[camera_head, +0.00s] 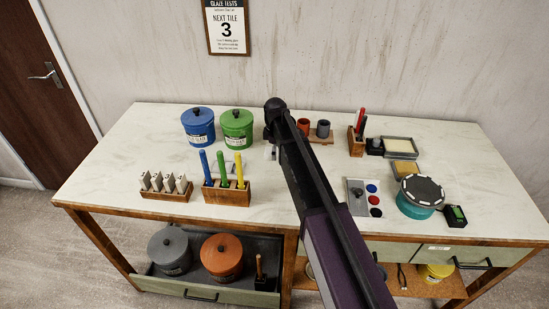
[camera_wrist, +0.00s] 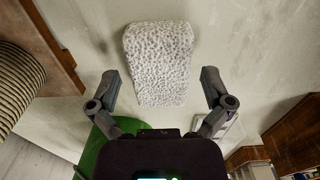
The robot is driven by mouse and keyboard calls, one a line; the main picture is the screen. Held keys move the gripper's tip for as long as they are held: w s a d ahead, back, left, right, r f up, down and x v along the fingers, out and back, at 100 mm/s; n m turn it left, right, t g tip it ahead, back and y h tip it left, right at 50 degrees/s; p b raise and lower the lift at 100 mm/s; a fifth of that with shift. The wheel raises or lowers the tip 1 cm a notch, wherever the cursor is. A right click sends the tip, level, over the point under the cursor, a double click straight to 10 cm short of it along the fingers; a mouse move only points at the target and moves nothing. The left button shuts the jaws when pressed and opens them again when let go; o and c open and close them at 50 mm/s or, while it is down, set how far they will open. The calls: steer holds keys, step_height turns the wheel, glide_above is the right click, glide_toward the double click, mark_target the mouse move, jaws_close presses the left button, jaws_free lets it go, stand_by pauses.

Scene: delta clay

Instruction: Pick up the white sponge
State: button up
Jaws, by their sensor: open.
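The white sponge (camera_wrist: 158,52) is a pale block with a pitted, speckled surface. In the wrist view it lies on the pale tabletop at the upper middle. My gripper (camera_wrist: 160,78) is open, with one finger on each side of the sponge's lower part. Gaps show between the fingers and the sponge in the picture; the height between them is hard to tell. In the head view my arm reaches over the table's middle, and I cannot make out the sponge or the fingertips there.
On the table (camera_head: 120,150), a green pot (camera_head: 237,128) and a blue pot (camera_head: 198,126) stand left of my arm. A wooden holder with colored tools (camera_head: 227,190) is in front. Red and grey cups (camera_head: 322,129) stand right. The table's left end is clear.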

steer(key=shift+f, duration=0.15)
stand_by(0.5)
steer(key=c, duration=0.9)
